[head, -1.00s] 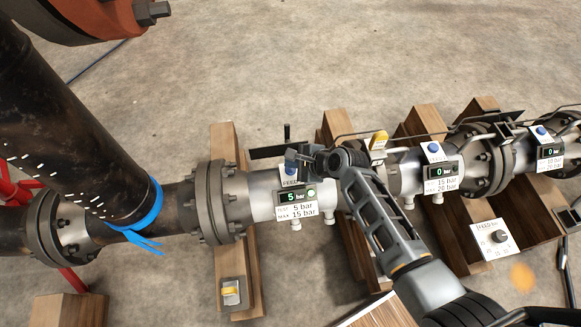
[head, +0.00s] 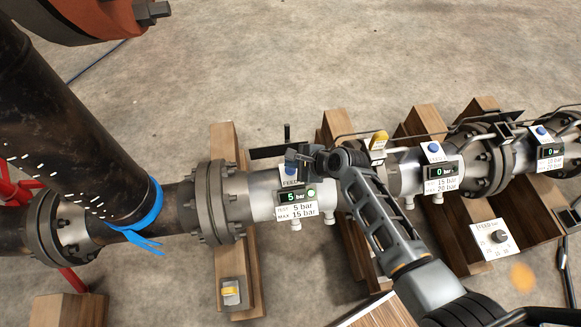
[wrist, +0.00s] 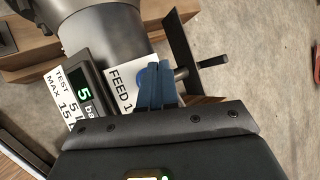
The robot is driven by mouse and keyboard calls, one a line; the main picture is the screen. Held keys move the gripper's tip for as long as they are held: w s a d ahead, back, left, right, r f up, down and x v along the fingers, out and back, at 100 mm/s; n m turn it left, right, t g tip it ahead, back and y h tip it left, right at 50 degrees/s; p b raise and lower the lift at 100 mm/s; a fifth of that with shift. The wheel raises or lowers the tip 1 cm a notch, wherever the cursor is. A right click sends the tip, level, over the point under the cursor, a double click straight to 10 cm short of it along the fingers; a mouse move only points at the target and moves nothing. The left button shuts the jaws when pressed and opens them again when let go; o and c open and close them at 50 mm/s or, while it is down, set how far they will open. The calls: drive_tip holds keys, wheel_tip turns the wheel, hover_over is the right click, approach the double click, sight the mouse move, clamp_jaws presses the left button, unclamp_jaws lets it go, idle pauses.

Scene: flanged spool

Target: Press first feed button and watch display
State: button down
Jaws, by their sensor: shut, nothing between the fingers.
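The first feed button is blue, on a white plate marked FEED 1 (wrist: 118,88) on the left pipe section; my gripper covers most of it. My gripper (head: 291,163) is shut, its blue-tipped fingers at the button; it also shows in the wrist view (wrist: 155,85). I cannot tell whether the fingers press on the button. The label below (head: 297,211) says test 5 bar, max 15 bar. The display also shows in the wrist view (wrist: 84,94).
Two more displays to the right, the second (head: 440,172) and third (head: 549,152), read 0 bar under blue buttons (head: 434,148). A dial plate (head: 494,240) lies on wood at right.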

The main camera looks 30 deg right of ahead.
sight(293, 171)
drive_tip(key=shift+f, duration=0.1)
drive_tip(key=shift+f, duration=0.35)
drive_tip(key=shift+f+b, duration=0.45)
drive_tip(key=shift+f, duration=0.05)
idle(1.1)
drive_tip(key=shift+r, duration=0.15)
drive_tip(key=shift+r+p, duration=0.8)
drive_tip(key=shift+p, duration=0.25)
wheel_tip(293, 171, up, 5)
drive_tip(key=p, duration=0.5)
